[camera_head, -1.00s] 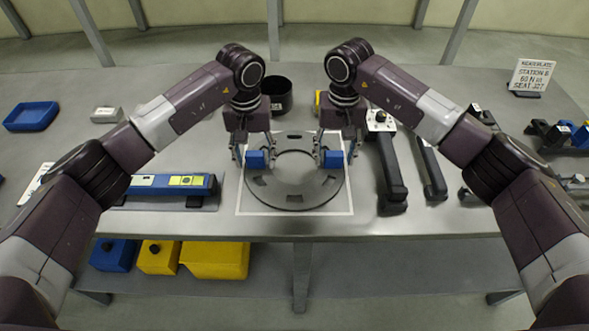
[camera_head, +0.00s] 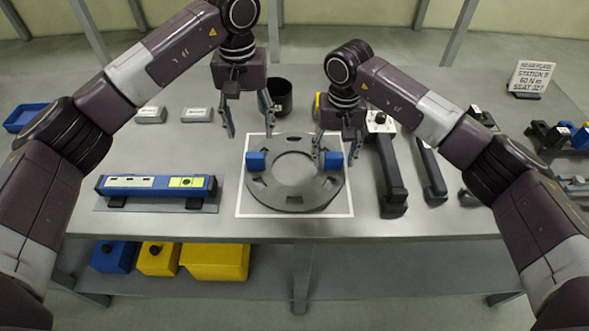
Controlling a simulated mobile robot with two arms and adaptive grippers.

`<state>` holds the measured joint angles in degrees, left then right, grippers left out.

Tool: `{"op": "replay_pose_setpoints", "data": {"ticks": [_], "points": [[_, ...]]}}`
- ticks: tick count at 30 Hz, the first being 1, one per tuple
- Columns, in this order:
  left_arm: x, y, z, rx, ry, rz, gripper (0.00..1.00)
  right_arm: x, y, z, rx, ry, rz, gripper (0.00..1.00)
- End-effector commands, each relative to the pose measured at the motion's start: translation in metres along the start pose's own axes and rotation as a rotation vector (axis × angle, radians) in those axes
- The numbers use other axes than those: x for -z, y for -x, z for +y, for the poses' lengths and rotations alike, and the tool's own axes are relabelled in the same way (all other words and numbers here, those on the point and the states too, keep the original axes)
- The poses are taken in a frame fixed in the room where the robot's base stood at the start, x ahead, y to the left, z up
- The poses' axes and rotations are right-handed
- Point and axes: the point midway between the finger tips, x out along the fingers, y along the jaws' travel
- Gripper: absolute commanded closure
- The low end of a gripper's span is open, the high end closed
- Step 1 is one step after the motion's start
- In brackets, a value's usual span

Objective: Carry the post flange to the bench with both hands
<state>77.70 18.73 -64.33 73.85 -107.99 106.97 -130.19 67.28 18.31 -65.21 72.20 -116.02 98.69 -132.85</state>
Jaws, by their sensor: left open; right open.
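The post flange (camera_head: 294,197), a flat dark grey ring with slots, lies flat on the bench (camera_head: 400,222) inside a white square outline (camera_head: 245,212). It has a blue block on its left rim (camera_head: 255,161) and another on its right rim (camera_head: 333,160). My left gripper (camera_head: 251,134) is open and empty, raised above and behind the left blue block, clear of it. My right gripper (camera_head: 335,158) is open, low at the right blue block, with its fingers around or right beside it; whether they touch is not clear.
A blue level-like bar (camera_head: 157,186) lies left of the outline. A dark cup (camera_head: 280,97) stands behind the flange. Dark long-handled tools (camera_head: 391,178) lie close on the right. A sign (camera_head: 531,77) stands back right. Yellow and blue bins (camera_head: 214,261) sit on the lower shelf.

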Motion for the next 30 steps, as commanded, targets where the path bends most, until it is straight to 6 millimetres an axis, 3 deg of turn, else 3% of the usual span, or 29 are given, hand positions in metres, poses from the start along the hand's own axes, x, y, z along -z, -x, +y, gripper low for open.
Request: {"op": "replay_pose_setpoints", "data": {"ticks": [5,15,21,30], "points": [[0.000,0.006,0.000,0.000,0.000,-0.001,0.48,0.001,0.010,0.000,0.000,0.000,0.002,0.48],[0.000,0.006,0.000,0.000,0.000,0.000,0.48,0.002,0.078,0.000,0.000,0.000,0.005,0.48],[0.000,0.006,0.000,0.000,0.000,0.000,0.48,0.001,0.109,0.000,0.000,0.000,0.002,0.48],[0.000,0.006,0.000,0.000,0.000,0.000,0.48,0.000,0.120,0.000,0.000,0.000,-0.001,0.48]]}}
